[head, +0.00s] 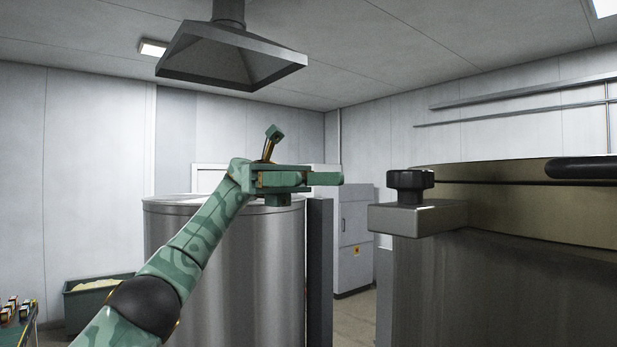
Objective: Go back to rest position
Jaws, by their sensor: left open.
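My left gripper (296,166) is at the end of my green patterned arm, which reaches up from the lower left. It is open, with nothing visible between its fingers. It shows in front of the upper rim of a large steel drum (225,270). From this one view I cannot tell how far apart the gripper and the drum are. My right gripper is not in view.
A big metal vessel (480,290) with a black knob (409,184) on a bracket fills the right side. A grey cabinet (354,240) stands behind. A dark bin (90,297) is at lower left. An extractor hood (232,57) hangs overhead.

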